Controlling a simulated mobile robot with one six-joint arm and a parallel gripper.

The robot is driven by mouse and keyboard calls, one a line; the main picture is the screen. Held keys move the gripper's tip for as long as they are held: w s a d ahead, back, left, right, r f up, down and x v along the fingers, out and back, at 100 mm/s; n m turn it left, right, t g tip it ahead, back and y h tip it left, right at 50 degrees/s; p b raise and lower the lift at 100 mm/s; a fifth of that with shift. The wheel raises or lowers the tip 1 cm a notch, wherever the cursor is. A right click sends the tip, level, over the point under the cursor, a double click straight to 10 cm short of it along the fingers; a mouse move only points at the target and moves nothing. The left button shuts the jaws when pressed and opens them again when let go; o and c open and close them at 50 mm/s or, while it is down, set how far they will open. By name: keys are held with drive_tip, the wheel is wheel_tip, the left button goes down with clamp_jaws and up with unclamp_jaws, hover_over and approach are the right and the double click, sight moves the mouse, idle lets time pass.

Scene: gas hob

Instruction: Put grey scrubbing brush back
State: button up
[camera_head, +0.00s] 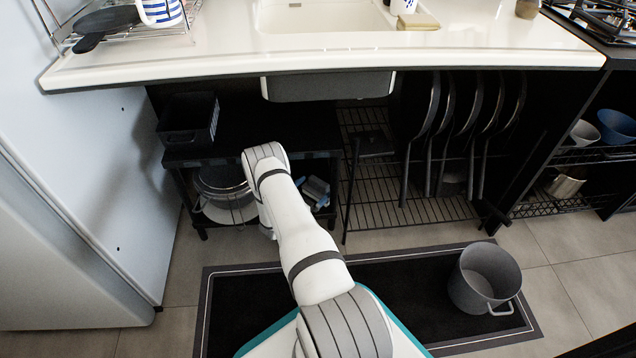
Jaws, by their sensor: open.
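I cannot pick out a grey scrubbing brush for certain. A small pale blue-and-grey item (316,189) lies on the lower level of the low black rack under the sink, just right of my arm; it is too small to tell what it is. My white arm reaches forward to the rack's front edge. My gripper does not show; the arm's own links hide its far end.
A black crate (188,121) stands on the low rack (240,150), with pots (224,190) below. Pans (470,115) stand upright in a wire rack to the right. A grey pot (484,277) stands on the dark floor mat (405,280). The counter (330,45) overhangs the rack.

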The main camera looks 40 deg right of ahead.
drive_tip(key=p+v, duration=0.2)
drive_tip(key=v, duration=0.6)
drive_tip(key=shift+a, duration=0.35)
